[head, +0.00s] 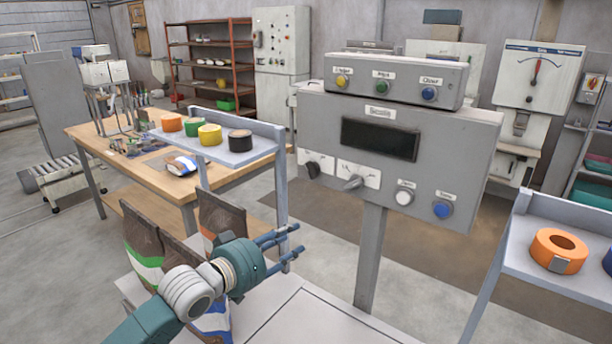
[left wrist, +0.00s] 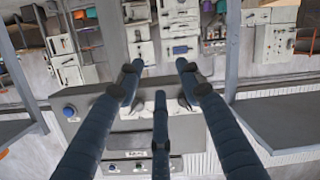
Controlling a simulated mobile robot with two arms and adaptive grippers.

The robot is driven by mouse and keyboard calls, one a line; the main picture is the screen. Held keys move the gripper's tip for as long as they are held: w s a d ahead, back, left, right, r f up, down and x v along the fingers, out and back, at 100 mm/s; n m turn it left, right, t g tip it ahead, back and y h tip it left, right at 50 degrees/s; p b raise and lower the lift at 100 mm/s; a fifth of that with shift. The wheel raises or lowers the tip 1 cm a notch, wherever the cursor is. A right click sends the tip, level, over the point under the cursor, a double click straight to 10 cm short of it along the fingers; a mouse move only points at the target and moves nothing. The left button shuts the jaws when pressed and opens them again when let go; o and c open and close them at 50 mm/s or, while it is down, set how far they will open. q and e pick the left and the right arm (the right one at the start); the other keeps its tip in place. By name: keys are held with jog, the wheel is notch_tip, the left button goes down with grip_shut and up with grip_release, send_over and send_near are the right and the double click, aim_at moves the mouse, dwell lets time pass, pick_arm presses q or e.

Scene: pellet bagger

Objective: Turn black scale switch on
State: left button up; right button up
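The black scale switch (head: 313,169) is a small black knob on a white plate at the lower left of the grey scale panel (head: 455,150), below a dark display (head: 380,139). A grey lever (head: 352,182) sits just right of it. My left gripper (head: 297,239) is below and left of the switch, apart from it in the head view. Its blue fingers are spread and empty. In the left wrist view the fingers (left wrist: 160,72) stand out in front of the panel (left wrist: 95,112), which appears upside down; they partly hide its controls. My right gripper is not in view.
The panel also has a white button (head: 404,196) and a blue button (head: 442,209). A grey post (head: 371,255) holds it up. A shelf with tape rolls (head: 237,157) stands left, and another shelf (head: 540,272) stands right. Bags (head: 146,240) are near my left arm.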

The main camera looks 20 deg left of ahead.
aim_at(310, 173)
pick_arm(q)
jog(key=w+a+r+n+t+h, duration=0.1)
jog(key=w+a+r+t, duration=0.25)
jog(key=r, duration=0.75)
jog(key=shift+g, duration=0.45)
jog(key=p+x, duration=0.1)
jog(key=x, duration=0.3)
jog(key=p+x, duration=0.1)
jog(key=x, duration=0.4)
jog(key=shift+w+d+f+p, duration=0.15)
jog(key=shift+w+f+p, duration=0.1)
jog(key=shift+p, duration=0.15)
jog(key=shift+w+d+f, duration=0.15)
jog(key=shift+w+d, duration=0.1)
jog(key=shift+w, duration=0.35)
grip_shut()
